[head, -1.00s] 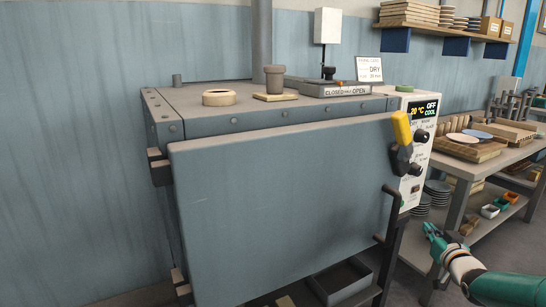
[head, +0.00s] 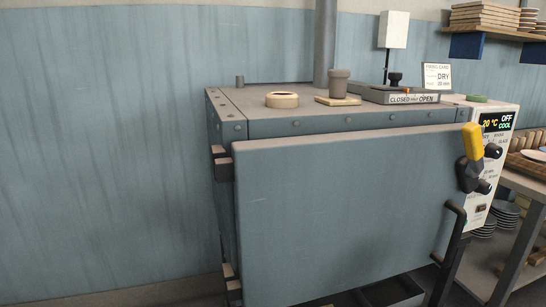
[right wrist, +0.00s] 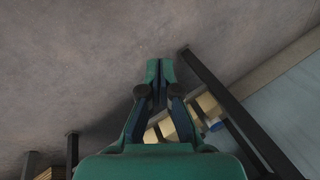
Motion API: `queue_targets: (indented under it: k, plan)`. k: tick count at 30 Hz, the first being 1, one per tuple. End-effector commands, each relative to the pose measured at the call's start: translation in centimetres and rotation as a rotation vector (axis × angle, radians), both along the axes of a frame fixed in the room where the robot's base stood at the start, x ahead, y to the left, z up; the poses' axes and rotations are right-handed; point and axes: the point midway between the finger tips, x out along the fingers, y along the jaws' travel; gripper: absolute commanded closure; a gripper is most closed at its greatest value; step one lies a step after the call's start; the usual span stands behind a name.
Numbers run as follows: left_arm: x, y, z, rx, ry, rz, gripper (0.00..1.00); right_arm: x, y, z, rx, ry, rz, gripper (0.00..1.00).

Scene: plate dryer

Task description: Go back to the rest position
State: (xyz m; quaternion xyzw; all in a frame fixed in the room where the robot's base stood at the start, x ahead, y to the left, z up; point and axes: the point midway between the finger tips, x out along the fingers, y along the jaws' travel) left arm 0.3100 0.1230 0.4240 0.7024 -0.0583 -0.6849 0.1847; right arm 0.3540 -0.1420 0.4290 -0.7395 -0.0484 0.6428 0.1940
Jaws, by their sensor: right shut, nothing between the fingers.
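The grey-blue plate dryer (head: 340,215) fills the middle and right of the head view with its door in front. A yellow-topped door handle (head: 472,142) is at the door's upper right. The control panel (head: 495,135) reads 20 °C, OFF and COOL. My right gripper (right wrist: 160,66) shows only in the right wrist view, where its green fingertips are together with nothing between them, above a grey floor. My left gripper is in neither view.
A shelving table (head: 525,183) with stacked plates (head: 507,213) stands right of the dryer. In the right wrist view dark table legs (right wrist: 222,95) are close on the right of my gripper. Open floor (right wrist: 80,60) lies to its left.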

Motion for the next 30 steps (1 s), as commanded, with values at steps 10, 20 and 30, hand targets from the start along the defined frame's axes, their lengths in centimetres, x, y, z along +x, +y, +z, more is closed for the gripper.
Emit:
queue_targets:
  k: [10,20,30]
  plan:
    - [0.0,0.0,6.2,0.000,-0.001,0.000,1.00,-4.5,1.9,5.7,0.010,0.108,0.049,1.00]
    - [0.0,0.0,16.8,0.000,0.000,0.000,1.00,-4.4,1.9,16.3,0.009,0.105,0.047,1.00]
    - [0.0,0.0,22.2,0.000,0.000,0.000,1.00,-4.4,1.9,21.7,0.009,0.105,0.047,1.00]
